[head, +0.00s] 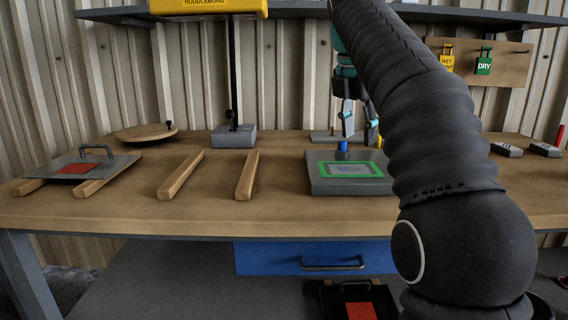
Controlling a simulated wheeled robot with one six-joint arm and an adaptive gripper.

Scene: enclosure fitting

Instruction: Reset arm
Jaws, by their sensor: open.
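My gripper (360,122) hangs pointing down at the end of my dark, sleeved arm, right of the picture's middle. Its two pale fingers stand apart, and I see nothing held between them. It is above the rear part of a grey enclosure box (316,184) on the workbench. The box has a green-edged panel (348,170) on its top. A small blue post (342,147) stands at the back of the box, just under the left finger; I cannot tell whether they touch. My arm hides the right side of the box.
On the wooden bench (225,213), a grey handled lid (122,161) with a red patch rests on wooden bars at left. Two bare wooden bars (181,175) lie beside it. A round board (146,132) and a grey stand (233,137) are behind. A shelf (300,10) runs above.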

